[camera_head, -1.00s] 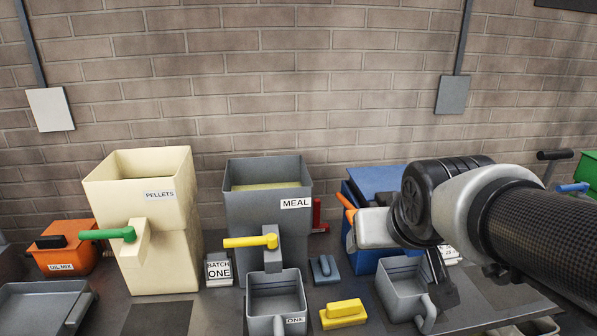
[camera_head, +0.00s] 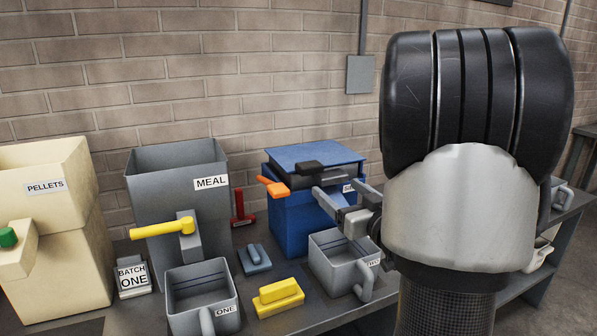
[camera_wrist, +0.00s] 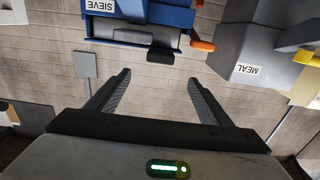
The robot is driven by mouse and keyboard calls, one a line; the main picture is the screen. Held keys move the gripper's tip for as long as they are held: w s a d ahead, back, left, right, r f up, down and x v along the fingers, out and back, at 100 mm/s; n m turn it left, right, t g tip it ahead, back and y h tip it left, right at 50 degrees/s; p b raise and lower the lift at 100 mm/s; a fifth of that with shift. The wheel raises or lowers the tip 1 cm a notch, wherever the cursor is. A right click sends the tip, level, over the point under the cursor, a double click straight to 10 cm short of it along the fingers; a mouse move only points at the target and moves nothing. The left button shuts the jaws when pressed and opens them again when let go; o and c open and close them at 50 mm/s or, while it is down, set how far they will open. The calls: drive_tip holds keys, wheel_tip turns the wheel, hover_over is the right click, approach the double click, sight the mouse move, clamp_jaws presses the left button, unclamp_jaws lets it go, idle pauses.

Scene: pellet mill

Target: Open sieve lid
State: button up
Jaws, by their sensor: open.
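The sieve is a blue box (camera_head: 290,219) on the bench with a flat blue lid (camera_head: 306,153) lying shut on top. A black handle (camera_head: 311,167) stands out at the lid's front edge, and an orange lever (camera_head: 272,187) sticks out at its left. My gripper (camera_head: 335,196) is open and empty in front of the sieve's upper right part, hiding some of its label. In the wrist view the picture is upside down; my open fingers (camera_wrist: 159,78) point at the black handle (camera_wrist: 160,56), which lies just beyond the tips, apart from them.
A grey cup (camera_head: 335,265) stands right below my gripper. The grey MEAL hopper (camera_head: 165,185) with a yellow lever, a red tool (camera_head: 240,210) and a yellow block (camera_head: 278,300) are to the left. My arm hides the bench to the right.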

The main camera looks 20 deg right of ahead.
sight(313, 169)
drive_tip(key=w, duration=1.6)
drive_tip(key=shift+w+a, duration=0.15)
drive_tip(key=shift+a, duration=0.15)
